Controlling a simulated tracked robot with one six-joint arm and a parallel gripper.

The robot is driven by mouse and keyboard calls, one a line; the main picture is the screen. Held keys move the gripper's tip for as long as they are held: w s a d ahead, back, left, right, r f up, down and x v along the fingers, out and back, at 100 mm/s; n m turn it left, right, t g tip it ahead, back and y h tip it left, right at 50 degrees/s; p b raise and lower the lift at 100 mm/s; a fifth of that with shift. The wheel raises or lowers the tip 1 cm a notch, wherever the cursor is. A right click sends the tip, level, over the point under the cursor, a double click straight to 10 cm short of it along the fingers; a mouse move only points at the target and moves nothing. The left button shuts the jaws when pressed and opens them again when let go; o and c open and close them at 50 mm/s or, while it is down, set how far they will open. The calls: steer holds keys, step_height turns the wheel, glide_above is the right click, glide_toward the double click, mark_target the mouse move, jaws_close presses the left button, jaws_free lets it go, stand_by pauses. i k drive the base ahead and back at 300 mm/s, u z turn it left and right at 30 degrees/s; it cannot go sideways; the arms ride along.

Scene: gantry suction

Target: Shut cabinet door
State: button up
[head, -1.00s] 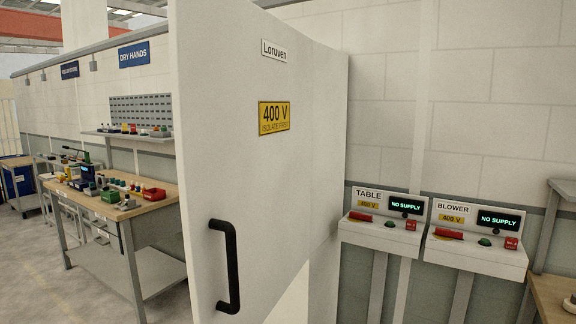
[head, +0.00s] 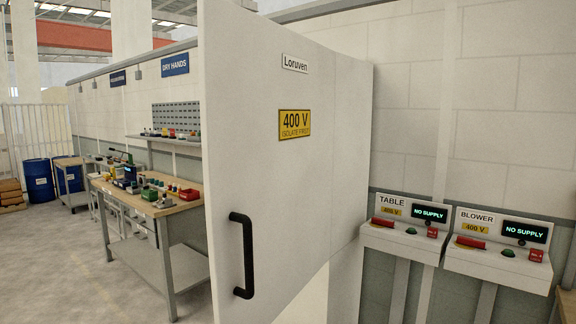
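The white cabinet door (head: 295,195) stands open in the middle of the head view, its outer face towards me. It carries a "Loruven" label (head: 295,63), a yellow "400 V isolate first" sign (head: 295,124) and a black vertical bar handle (head: 248,255) near its left edge. The inside of the cabinet is hidden behind the door. My gripper is not in view, and nothing touches the handle.
Right of the door, the TABLE control box (head: 405,230) and BLOWER control box (head: 498,243) both read "NO SUPPLY". A cluttered workbench (head: 165,207) stands behind left. Blue drums (head: 38,182) stand farther back. The floor at left (head: 60,265) is clear.

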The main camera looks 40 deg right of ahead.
mark_target(268, 89)
steer(key=z, duration=1.05)
steer(key=i, duration=1)
steer(key=z, duration=0.95)
steer(key=k, duration=0.15)
steer(key=z, duration=0.3)
